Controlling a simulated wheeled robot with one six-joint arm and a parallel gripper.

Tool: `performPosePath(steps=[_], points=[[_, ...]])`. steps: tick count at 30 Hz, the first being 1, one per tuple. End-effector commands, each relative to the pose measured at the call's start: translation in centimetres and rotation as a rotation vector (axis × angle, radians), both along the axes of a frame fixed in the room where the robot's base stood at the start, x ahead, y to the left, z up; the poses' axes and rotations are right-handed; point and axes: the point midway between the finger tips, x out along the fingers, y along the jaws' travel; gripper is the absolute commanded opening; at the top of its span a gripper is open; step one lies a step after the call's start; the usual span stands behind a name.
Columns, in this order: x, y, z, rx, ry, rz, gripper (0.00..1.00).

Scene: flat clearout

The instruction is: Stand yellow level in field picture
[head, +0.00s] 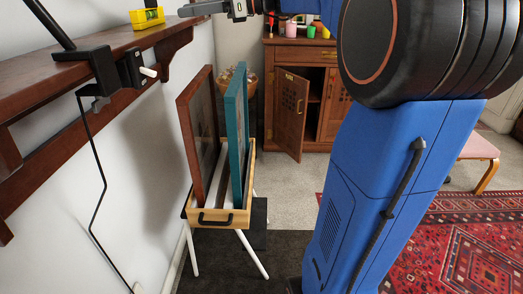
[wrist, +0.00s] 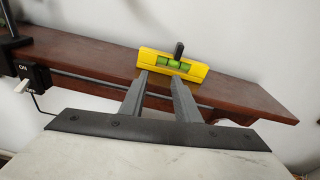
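The yellow level (head: 147,18) lies along the brown wall shelf at the upper left; it also shows in the wrist view (wrist: 150,66), with green vials and a black upright piece. My gripper (wrist: 160,80) is open and empty, its two fingers pointing towards the level with a gap between them. I cannot tell whether they touch it. In the head view my gripper (head: 238,10) is at the top edge, right of the shelf. Two framed pictures, one brown-red (head: 197,135) and one teal (head: 237,130), stand upright in a wooden crate; their faces show too steeply to tell which is the field picture.
The wooden crate (head: 222,217) has a black handle and stands on white legs. The shelf (head: 100,57) carries a black clamp and a switch box (wrist: 33,75) with a cable. A wooden cabinet (head: 290,85) with an open door stands behind. A red rug lies at right.

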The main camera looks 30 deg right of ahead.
Motion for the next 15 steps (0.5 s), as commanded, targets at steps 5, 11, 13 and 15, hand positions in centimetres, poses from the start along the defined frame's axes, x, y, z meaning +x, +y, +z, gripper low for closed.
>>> performPosePath(steps=[5, 11, 13, 15], points=[[-6.2, 5.3, -8.1, -0.375, -0.088, 0.090, 0.29], [-14.3, 7.9, -17.9, -0.829, -0.239, 0.283, 0.29], [-17.3, 8.0, -21.2, -0.984, -0.303, 0.373, 0.29], [-20.2, 7.7, -24.4, -1.134, -0.373, 0.475, 0.29]])
